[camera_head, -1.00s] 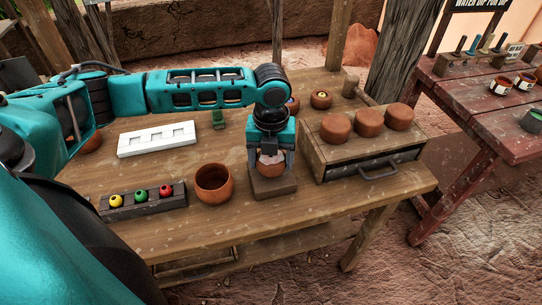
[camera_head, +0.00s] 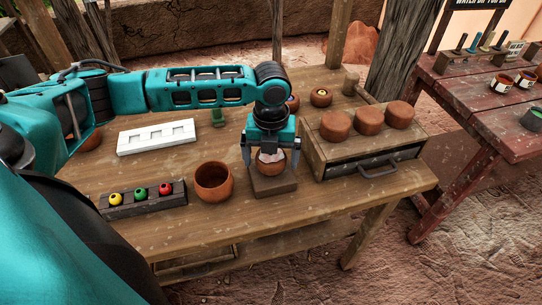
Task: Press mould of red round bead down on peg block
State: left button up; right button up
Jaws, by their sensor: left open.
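The peg block (camera_head: 275,187) is a low dark square block on the table. On it sits a small terracotta mould (camera_head: 272,168) with a pale top, partly hidden by my left gripper (camera_head: 271,160). The left gripper points down over the mould, its fingers spread open on both sides of it. I cannot tell how far down the mould sits, and no peg shows. A red round bead (camera_head: 165,188) sits in a dark rack (camera_head: 146,201) beside a green and a yellow bead. My right gripper is not in view.
A terracotta bowl (camera_head: 213,182) stands just left of the peg block. A drawer chest (camera_head: 350,153) with three round clay lids on top stands to the right. A white slotted tray (camera_head: 156,137) lies behind. The front table edge is clear.

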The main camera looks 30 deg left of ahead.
pick_arm(q)
notch_tip(320, 180, up, 13)
jog(key=shift+f+p, duration=0.2)
jog(key=shift+p, duration=0.2)
